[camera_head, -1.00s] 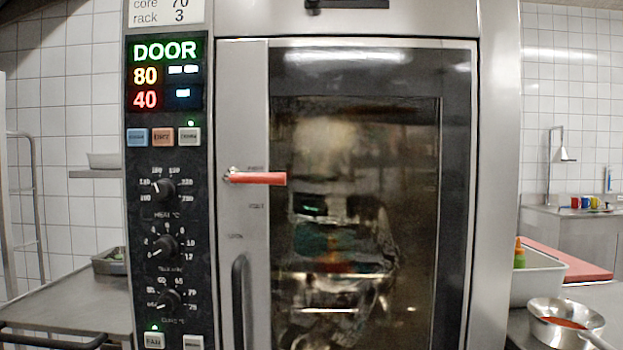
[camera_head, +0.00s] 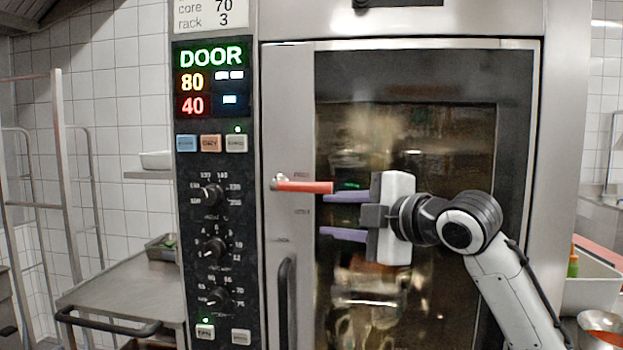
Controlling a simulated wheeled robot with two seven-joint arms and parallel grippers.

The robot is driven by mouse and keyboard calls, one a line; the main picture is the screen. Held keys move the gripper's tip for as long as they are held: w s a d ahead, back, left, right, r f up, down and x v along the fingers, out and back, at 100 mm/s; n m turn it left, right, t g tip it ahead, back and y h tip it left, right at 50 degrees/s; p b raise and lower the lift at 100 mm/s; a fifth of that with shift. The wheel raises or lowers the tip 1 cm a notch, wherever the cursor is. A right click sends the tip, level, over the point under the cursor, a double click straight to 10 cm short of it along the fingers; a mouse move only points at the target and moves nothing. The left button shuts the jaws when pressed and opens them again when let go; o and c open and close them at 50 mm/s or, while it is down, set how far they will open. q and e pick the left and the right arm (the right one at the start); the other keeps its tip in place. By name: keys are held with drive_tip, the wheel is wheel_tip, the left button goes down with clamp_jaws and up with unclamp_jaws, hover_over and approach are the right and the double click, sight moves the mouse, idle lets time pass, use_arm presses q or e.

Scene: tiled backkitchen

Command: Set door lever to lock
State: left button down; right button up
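The red door lever (camera_head: 303,187) points right, about level, from its pivot on the steel door frame of the oven (camera_head: 285,120). Small printed labels sit beside and below the lever, too blurred to read. My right gripper (camera_head: 333,216) comes in from the right in front of the glass door. Its two purple fingers are apart and point left, with nothing between them. The upper finger is just below and right of the lever's tip; I cannot tell whether they touch. My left gripper is not in view.
The control panel (camera_head: 212,200) with knobs and a lit "DOOR" display is left of the lever. A dark vertical door handle (camera_head: 287,300) is below it. A steel table (camera_head: 125,290) stands at left. A pan (camera_head: 600,325) and white container (camera_head: 592,285) are at lower right.

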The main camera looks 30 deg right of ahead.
sight(315, 187)
wheel_tip(315, 187, up, 5)
drive_tip(key=s+n, duration=0.1)
drive_tip(key=x, duration=0.2)
drive_tip(key=p+x, duration=0.1)
drive_tip(key=x, duration=0.2)
drive_tip(key=d+p+x, duration=0.1)
drive_tip(key=x, duration=0.2)
drive_tip(key=shift+w+r, duration=0.15)
drive_tip(key=shift+w, duration=0.05)
drive_tip(key=shift+w+a+p, duration=0.1)
drive_tip(key=shift+w+p, duration=0.2)
drive_tip(key=shift+w, duration=0.4)
drive_tip(key=shift+f, duration=0.2)
clamp_jaws()
